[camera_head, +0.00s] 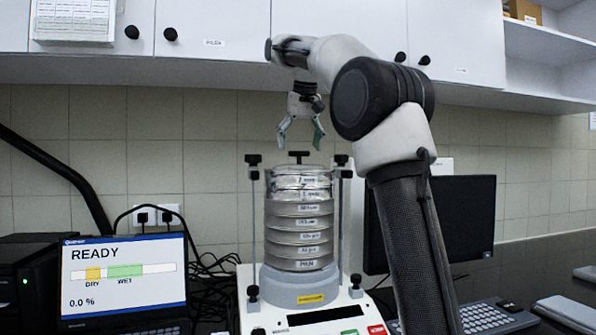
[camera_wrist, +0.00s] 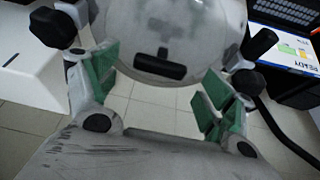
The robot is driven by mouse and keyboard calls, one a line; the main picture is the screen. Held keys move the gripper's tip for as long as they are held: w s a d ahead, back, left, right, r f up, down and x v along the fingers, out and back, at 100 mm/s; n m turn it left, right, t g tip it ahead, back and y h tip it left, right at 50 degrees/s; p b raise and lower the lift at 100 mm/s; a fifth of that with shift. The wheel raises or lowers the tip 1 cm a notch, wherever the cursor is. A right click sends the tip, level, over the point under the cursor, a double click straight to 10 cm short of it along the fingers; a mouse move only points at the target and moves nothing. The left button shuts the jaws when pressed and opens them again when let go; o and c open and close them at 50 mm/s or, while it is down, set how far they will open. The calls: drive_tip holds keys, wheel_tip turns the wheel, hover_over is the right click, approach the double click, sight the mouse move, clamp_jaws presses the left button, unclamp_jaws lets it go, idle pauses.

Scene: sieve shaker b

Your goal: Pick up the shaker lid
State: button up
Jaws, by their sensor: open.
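The shaker lid (camera_head: 300,168) lies on top of a stack of metal sieves (camera_head: 299,223) in the head view, with a small dark T-shaped handle (camera_head: 299,155) upright at its centre. My gripper (camera_head: 301,146) hangs just above the lid, open and empty, its fingers pointing down with green pads. In the wrist view the pale round lid (camera_wrist: 165,35) and its dark handle (camera_wrist: 159,67) lie between and beyond my open fingers (camera_wrist: 158,98). The fingers do not appear to touch the handle. Part of the lid is cut off at the top of the wrist view.
Two upright rods with black knobs (camera_head: 253,160) and (camera_head: 341,160) flank the stack on the shaker base (camera_head: 310,313). A laptop reading READY (camera_head: 123,275) is on the left and a monitor (camera_head: 455,220) on the right. Wall cabinets (camera_head: 215,30) hang above.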

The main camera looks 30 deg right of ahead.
sight(299, 162)
drive_tip(key=shift+x, duration=1.4)
drive_tip(key=c, duration=1.7)
drive_tip(key=shift+r, duration=0.1)
